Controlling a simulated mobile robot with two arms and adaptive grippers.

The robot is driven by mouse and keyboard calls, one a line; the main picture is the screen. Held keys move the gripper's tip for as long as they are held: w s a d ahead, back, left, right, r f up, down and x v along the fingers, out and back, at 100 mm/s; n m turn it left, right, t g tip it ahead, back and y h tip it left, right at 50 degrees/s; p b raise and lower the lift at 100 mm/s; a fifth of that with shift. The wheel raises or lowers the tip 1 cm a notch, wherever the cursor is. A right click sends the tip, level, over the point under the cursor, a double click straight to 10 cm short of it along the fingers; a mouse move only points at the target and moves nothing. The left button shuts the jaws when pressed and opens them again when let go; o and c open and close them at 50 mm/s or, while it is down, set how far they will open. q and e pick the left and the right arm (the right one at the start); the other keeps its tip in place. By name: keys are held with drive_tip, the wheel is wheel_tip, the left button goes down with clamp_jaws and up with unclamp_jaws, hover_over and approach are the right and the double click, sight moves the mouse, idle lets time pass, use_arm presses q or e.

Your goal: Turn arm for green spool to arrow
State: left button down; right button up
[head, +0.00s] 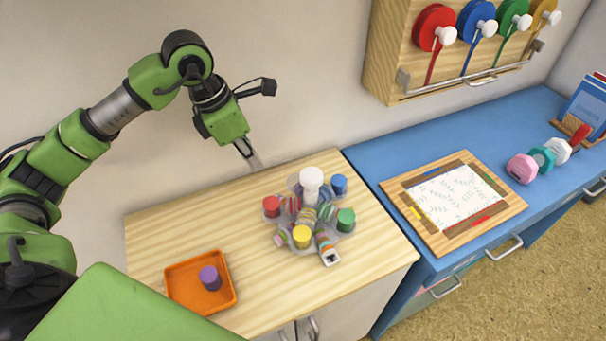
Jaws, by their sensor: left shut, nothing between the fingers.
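A clear carousel (296,203) with several arms stands on the wooden top, with a tall white knob (311,180) at its middle. The arm with the green-capped spool (346,218) points to the right and a little toward the front. Red (271,205), blue (339,184) and yellow (302,236) caps sit on other arms. A small pale block with a dark mark (330,257) is at the front of the carousel; I cannot make out an arrow on it. My left gripper (253,161) is shut and empty, above and left of the carousel, apart from it.
An orange tray (232,293) holding a purple stamp (209,277) is at front left. The wooden top (160,232) is clear left of the carousel. A framed board (412,215) and weights (541,158) lie on the blue counter (395,157). A wall rack (383,48) holds coloured reels.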

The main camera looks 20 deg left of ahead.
use_arm(q)
drive_tip(key=p, duration=0.2)
approach(286, 191)
drive_tip(key=shift+g, duration=0.3)
drive_tip(key=f, duration=0.2)
drive_tip(key=s+a+f, duration=0.1)
drive_tip(key=s+f, duration=0.1)
drive_tip(key=f, duration=0.1)
drive_tip(key=shift+s+a+f, duration=0.1)
drive_tip(key=shift+a+f, duration=0.2)
drive_tip(key=shift+f, duration=0.05)
drive_tip(key=shift+w+d+r+p, duration=0.25)
drive_tip(key=shift+w+d+p, duration=0.15)
drive_tip(key=shift+w+d, duration=0.5)
drive_tip(key=shift+w+d+f, duration=0.1)
drive_tip(key=shift+w+d, duration=0.3)
drive_tip(key=shift+w, duration=0.2)
use_arm(e)
wheel_tip(286, 191, up, 4)
drive_tip(key=shift+d+f, duration=0.1)
drive_tip(key=shift+f, duration=0.15)
use_arm(q)
drive_tip(key=shift+w+f+m, duration=0.1)
drive_tip(key=shift+w+m, duration=0.05)
drive_tip(key=shift+m, duration=0.15)
use_arm(e)
drive_tip(key=shift+f, duration=0.3)
